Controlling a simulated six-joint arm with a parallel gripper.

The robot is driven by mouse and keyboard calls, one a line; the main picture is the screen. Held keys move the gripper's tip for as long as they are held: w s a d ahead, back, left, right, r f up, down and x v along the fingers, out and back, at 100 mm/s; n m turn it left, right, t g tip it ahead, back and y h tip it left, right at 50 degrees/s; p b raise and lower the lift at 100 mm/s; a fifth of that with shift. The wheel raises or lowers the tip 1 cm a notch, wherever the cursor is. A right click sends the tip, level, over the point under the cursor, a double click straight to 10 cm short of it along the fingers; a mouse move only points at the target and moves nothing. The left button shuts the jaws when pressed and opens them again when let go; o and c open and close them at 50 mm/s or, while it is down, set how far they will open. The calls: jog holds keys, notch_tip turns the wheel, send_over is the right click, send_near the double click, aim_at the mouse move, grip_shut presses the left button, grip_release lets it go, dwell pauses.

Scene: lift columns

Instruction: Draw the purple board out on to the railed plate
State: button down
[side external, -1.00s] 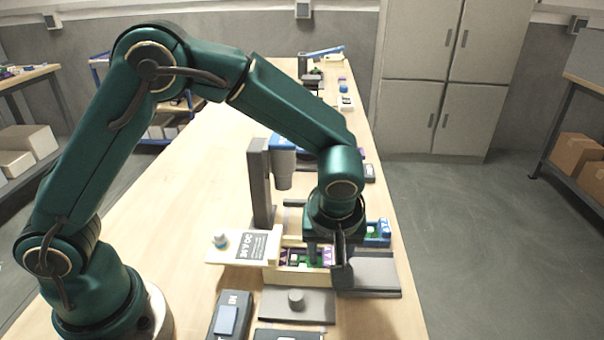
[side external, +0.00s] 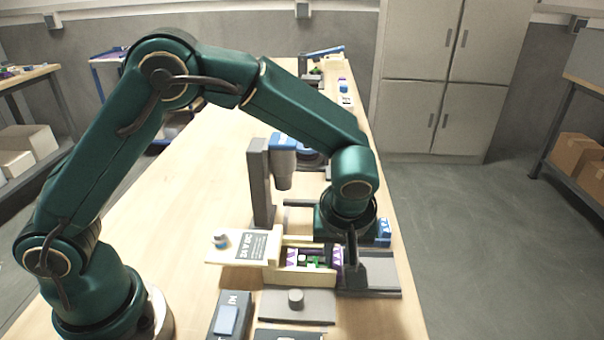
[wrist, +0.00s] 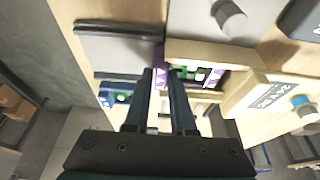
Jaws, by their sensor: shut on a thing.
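The purple board (side external: 337,258), with green and white parts on it, lies in a pale open-topped box (side external: 300,277). Its right end sticks out of the box toward the grey railed plate (side external: 375,272). In the wrist view the board (wrist: 196,74) shows just beyond my fingertips, and the railed plate (wrist: 120,48) lies left of it. My gripper (wrist: 164,75) is shut on the board's end on the plate side. In the side view my gripper (side external: 349,268) hides part of the plate and the board's end.
A pale lid with a dark label (side external: 225,250) extends left from the box. A grey plate with a knob (side external: 296,305) is in front. A grey post with a blue-topped tool (side external: 283,165) stands behind. A blue item (side external: 384,232) lies behind the railed plate.

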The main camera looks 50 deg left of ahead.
jog(key=shift+w+d, duration=2.95)
jog(key=c, duration=0.8)
grip_release()
jog(key=shift+r, duration=3)
